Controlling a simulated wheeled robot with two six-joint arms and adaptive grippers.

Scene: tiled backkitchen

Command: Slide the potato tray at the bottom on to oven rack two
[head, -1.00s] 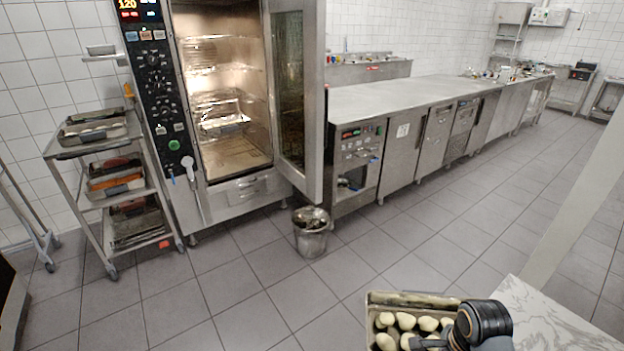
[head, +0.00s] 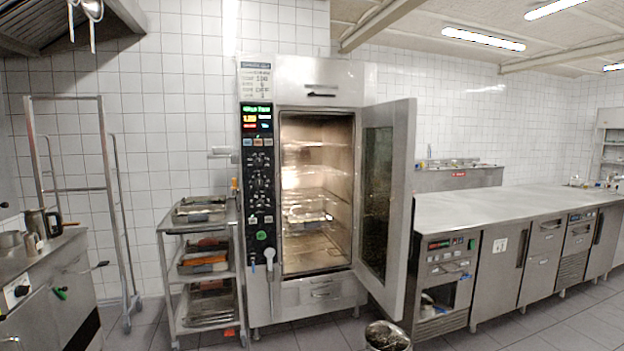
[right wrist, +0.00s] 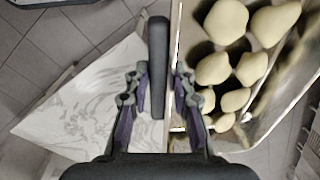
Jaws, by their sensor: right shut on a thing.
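The potato tray (right wrist: 181,60) is in the right wrist view, a metal tray with several pale peeled potatoes (right wrist: 232,68) in it. Inside, racks (head: 318,172) show at several heights, and a tray (head: 308,217) sits on a lower one. Neither gripper shows in the head view.
A trolley (head: 172,285) with trays on its shelves stands left of the oven. A bin (head: 388,337) is on the floor before the open door. A steel counter (head: 500,207) runs right. A marble-topped surface (right wrist: 85,95) lies left of the gripper.

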